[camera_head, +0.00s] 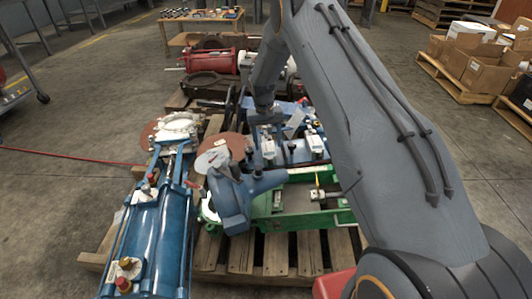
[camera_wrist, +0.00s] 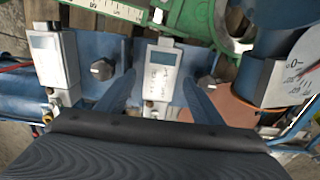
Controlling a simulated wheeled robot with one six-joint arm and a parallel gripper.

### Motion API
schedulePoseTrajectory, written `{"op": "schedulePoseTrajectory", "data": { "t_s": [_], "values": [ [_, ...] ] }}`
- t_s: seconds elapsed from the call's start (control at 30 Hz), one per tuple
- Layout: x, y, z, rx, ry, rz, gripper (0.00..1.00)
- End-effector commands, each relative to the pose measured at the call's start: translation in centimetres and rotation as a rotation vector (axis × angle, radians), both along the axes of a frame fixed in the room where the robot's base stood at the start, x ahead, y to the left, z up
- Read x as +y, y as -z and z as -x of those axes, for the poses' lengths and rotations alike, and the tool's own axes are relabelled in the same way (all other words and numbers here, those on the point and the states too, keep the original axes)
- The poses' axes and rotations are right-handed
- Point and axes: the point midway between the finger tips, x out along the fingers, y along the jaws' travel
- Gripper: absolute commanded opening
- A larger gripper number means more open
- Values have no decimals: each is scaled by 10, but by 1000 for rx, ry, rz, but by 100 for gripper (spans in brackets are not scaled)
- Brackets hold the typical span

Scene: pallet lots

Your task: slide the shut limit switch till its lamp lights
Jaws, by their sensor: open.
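In the wrist view two grey box-shaped units with small dark windows sit on a blue plate. One unit (camera_wrist: 160,72) lies between the fingers of my gripper (camera_wrist: 160,78), which is open. The other unit (camera_wrist: 46,66) is left of the left finger. I cannot tell whether the fingers touch the nearer unit. Both units also show as pale boxes in the head view, left (camera_head: 268,151) and right (camera_head: 315,146). Which is the shut limit switch, and whether any lamp is lit, I cannot tell. My gripper's fingers are not clear in the head view.
Black knobs, left (camera_wrist: 103,69) and right (camera_wrist: 207,82), stand beside the units. A green frame (camera_head: 292,217) with a scale (camera_wrist: 112,8) borders them. A blue cylinder (camera_head: 160,225) lies left on the wooden pallet (camera_head: 240,255).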

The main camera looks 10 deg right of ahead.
Motion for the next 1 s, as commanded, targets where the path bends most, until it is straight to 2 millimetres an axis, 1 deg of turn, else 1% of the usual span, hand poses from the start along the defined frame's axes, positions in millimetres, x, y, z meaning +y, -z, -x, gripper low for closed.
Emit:
{"op": "schedulePoseTrajectory", "data": {
  "t_s": [0.03,0.1,0.2,0.3,0.4,0.6,0.67,0.7,0.93,0.97,1.0],
  "values": [
    [-1,11,0,2,0,0,61],
    [-1,23,1,3,-1,1,61],
    [-2,37,0,2,-1,0,61],
    [-3,47,1,1,-2,0,61],
    [-3,51,1,1,-2,0,61],
    [-2,51,1,0,-3,0,61],
    [-2,51,1,0,-3,0,52],
    [-2,51,1,0,-3,0,46],
    [-1,51,1,0,-4,0,7],
    [-1,51,1,0,-4,0,3],
    [-1,50,1,0,-4,0,3]
  ]
}}
